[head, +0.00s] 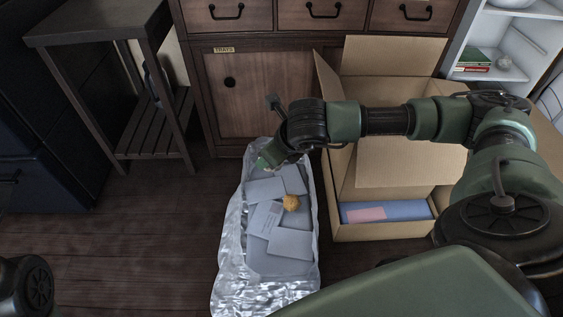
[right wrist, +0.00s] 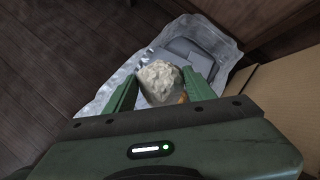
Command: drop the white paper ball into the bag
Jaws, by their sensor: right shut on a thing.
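The white paper ball (right wrist: 158,76) is crumpled and sits between the two green fingers of my right gripper (right wrist: 163,86) in the right wrist view. In the head view my right gripper (head: 268,161) is over the far end of the bag, and the ball is mostly hidden there. The bag also shows beneath the ball in the right wrist view (right wrist: 229,48). My left gripper is out of view.
An open cardboard box (head: 385,231) with a blue packet (head: 400,211) stands right of the bag. A wooden cabinet (head: 250,110) is behind the bag. A dark slatted side table (head: 150,135) stands at the left. The floor left of the bag is clear.

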